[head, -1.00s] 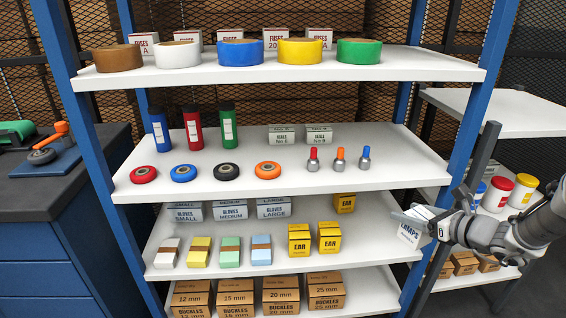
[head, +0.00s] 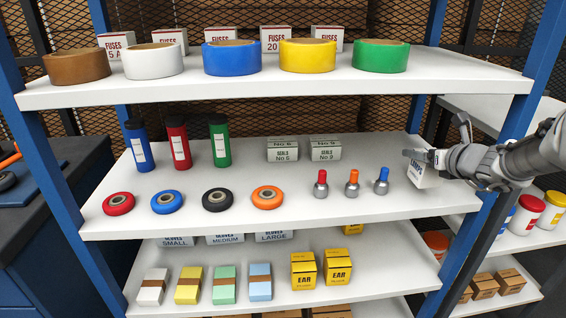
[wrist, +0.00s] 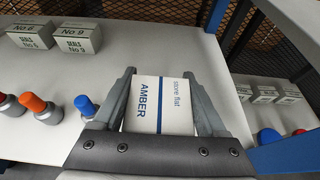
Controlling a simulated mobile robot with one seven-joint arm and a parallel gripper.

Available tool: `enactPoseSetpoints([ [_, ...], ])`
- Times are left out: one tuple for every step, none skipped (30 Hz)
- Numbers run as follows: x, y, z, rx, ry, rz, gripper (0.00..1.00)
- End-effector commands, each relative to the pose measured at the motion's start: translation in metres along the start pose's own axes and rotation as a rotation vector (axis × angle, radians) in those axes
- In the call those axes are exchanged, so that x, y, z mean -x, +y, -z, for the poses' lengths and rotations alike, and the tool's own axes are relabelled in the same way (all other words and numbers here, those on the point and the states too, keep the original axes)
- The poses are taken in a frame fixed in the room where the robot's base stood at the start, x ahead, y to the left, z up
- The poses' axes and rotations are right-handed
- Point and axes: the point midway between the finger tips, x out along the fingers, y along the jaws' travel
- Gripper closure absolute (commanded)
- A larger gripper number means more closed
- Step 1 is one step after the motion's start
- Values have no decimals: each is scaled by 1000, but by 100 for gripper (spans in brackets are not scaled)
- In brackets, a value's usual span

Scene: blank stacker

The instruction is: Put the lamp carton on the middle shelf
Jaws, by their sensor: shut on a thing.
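The lamp carton (head: 424,176) is small and white, with lettering on its side. In the wrist view its face (wrist: 160,103) reads AMBER and "store flat" beside a blue stripe. My gripper (head: 428,157) is shut on it, with one finger on each side, and the carton hangs tilted in the head view. It is at the right end of the shelf (head: 365,200) that bears the small bulbs. I cannot tell its exact height over that board. On this shelf a blue-topped bulb (head: 381,181) stands nearest the carton, apart from it.
Orange-topped (head: 352,183) and red-topped (head: 320,184) bulbs stand farther left. Two seal boxes (head: 325,148) are behind them. A blue post (head: 535,75) rises at the right front. The shelf's right end looks clear. The board with tape rolls (head: 460,80) is above.

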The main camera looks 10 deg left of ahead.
Motion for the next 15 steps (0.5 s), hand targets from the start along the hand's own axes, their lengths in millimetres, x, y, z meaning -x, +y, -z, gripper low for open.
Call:
enactPoseSetpoints([
  [0,0,0,0,-1,0,80],
  [0,0,0,0,-1,0,80],
  [0,0,0,0,0,0,80],
  [0,0,0,0,-1,0,80],
  [0,0,0,0,-1,0,80],
  [0,0,0,1,-1,0,80],
  [-2,0,-1,1,-1,0,80],
  [-4,0,-2,1,0,-1,80],
  [-8,0,-3,1,0,-2,80],
  [-12,1,-5,1,0,-3,80],
  [-18,1,-7,0,0,-4,80],
  [-26,1,-10,1,-1,-3,80],
  [-33,1,-12,0,-1,-3,80],
  [-40,1,-16,0,-1,-4,80],
  [-50,1,-20,2,0,-4,80],
])
